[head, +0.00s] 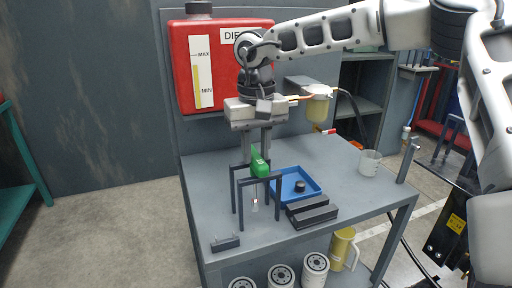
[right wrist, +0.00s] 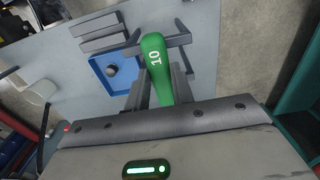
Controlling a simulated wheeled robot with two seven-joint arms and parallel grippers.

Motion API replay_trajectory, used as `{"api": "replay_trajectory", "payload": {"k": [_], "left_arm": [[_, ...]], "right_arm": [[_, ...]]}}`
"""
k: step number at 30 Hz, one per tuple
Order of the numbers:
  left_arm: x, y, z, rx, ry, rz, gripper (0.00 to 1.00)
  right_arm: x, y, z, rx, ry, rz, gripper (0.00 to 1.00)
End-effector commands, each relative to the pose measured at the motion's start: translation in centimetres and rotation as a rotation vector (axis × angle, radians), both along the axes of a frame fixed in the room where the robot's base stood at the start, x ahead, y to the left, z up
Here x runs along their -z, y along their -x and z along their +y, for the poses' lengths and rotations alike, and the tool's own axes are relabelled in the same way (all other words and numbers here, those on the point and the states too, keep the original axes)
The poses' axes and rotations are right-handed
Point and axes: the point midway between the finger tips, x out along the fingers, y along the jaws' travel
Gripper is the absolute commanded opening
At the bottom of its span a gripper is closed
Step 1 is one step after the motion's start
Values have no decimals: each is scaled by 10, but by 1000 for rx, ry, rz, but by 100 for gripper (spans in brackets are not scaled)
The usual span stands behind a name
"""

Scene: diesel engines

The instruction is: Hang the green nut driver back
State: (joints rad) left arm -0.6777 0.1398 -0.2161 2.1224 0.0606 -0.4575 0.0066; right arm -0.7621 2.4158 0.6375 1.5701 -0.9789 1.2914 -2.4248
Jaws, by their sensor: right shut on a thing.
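The green nut driver (head: 260,164) has a green handle, marked "10" in the right wrist view (right wrist: 157,68). It hangs roughly upright, its pale shaft pointing down between the bars of a dark rack (head: 237,203) on the grey bench. My right gripper (head: 257,158) comes down from above and is shut on the handle, its fingers on either side. The handle is at about the height of the rack's top bars, which also show in the right wrist view (right wrist: 184,40). I cannot tell whether the handle rests on them. My left gripper is not in view.
A blue tray (head: 312,190) with a dark round part and dark stepped blocks (head: 312,212) are right of the rack. A small dark block (head: 225,243) lies in front. A clear beaker (head: 370,162) stands at right. A red diesel tank (head: 205,65) is behind.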

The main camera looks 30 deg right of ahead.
Motion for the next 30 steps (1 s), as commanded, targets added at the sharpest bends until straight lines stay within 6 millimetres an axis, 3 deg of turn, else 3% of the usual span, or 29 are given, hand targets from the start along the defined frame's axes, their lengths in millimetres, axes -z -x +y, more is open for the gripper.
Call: {"api": "replay_trajectory", "payload": {"k": [14, 15, 17, 23, 25, 30], "left_arm": [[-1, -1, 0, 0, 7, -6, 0], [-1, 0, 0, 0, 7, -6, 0], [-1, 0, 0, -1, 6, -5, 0], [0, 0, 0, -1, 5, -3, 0], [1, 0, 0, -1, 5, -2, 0], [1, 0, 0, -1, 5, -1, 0]], "right_arm": [[4, 0, 0, -1, 0, -1, 0], [4, 0, 0, -1, 0, -1, 32], [4, 0, 0, 0, 0, -1, 49], [4, 0, 0, 0, 0, 0, 49], [4, 0, 0, 0, 0, 1, 65], [4, 0, 0, 0, 0, 1, 65]]}}
